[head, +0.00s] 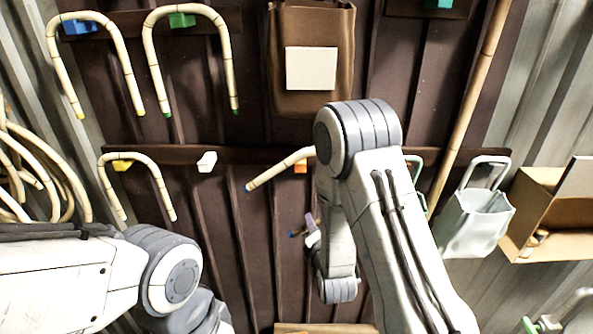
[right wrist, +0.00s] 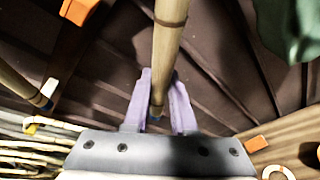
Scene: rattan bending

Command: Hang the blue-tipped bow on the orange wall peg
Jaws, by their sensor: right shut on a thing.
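The blue-tipped bow (head: 280,169) is a pale cane. One leg slants down to a blue tip left of the orange wall peg (head: 301,166); its bend is hidden behind my right arm. My right gripper (head: 312,232), with purple fingers, is shut on the other leg near its blue tip. In the right wrist view the held bow (right wrist: 169,45) runs up from between the fingers of the gripper (right wrist: 158,105). The orange peg (right wrist: 78,9) is at the upper left there, apart from the held leg. My left gripper is out of view; only its arm shows.
Other bows hang on a blue peg (head: 80,26), a green peg (head: 182,20) and a yellow peg (head: 122,166). A white peg (head: 207,161) is empty. A brown bag (head: 342,60) hangs above. A pale bucket (head: 474,222) and cardboard box (head: 527,207) are at right.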

